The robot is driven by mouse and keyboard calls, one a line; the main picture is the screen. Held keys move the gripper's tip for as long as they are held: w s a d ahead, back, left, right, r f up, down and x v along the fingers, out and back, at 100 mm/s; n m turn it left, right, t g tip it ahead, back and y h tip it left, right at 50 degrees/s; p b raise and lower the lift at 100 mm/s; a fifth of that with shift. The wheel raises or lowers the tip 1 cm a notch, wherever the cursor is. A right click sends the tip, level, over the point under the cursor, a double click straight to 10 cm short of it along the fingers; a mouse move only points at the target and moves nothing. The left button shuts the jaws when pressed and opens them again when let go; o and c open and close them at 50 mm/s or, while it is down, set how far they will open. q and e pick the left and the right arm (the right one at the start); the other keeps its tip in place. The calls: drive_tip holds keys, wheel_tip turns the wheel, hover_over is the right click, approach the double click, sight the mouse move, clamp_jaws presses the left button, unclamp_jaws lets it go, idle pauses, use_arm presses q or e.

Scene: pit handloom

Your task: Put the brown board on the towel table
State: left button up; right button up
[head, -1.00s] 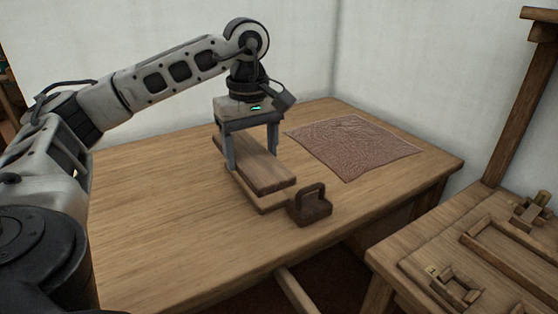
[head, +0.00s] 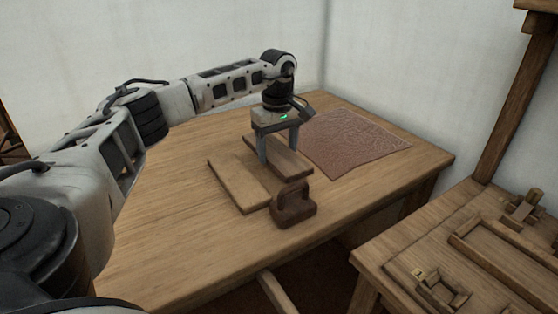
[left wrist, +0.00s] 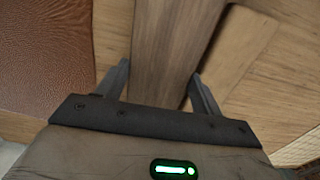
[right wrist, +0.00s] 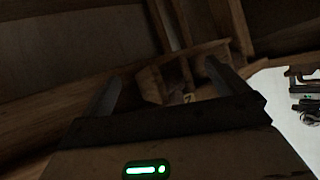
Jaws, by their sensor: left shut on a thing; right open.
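The brown board (head: 294,166) is a long, dark wooden plank, held between the fingers of my left gripper (head: 279,155). In the left wrist view the brown board (left wrist: 168,55) runs straight out between the fingers. It lies level, low over the towel table (head: 150,225), between a lighter board and the reddish-brown towel (head: 358,146). I cannot tell whether its underside touches the tabletop. The towel (left wrist: 45,55) also shows beside it in the left wrist view. My right gripper (right wrist: 162,82) is open and empty in the right wrist view, near dim wooden loom parts.
The lighter board (head: 238,185) lies flat on the table, just left of the brown one. A dark block with a handle (head: 294,208) stands near the front edge. The table's left part is clear.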

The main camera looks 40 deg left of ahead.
sight(279, 150)
use_arm(q)
drive_tip(key=shift+w+a+f, duration=0.1)
drive_tip(key=shift+w+f, duration=0.25)
drive_tip(key=shift+f, duration=0.1)
wheel_tip(279, 150, down, 3)
drive_tip(key=shift+w+f, duration=0.1)
drive_tip(key=o, duration=1.1)
drive_tip(key=shift+f, duration=0.1)
drive_tip(key=shift+r, duration=3.9)
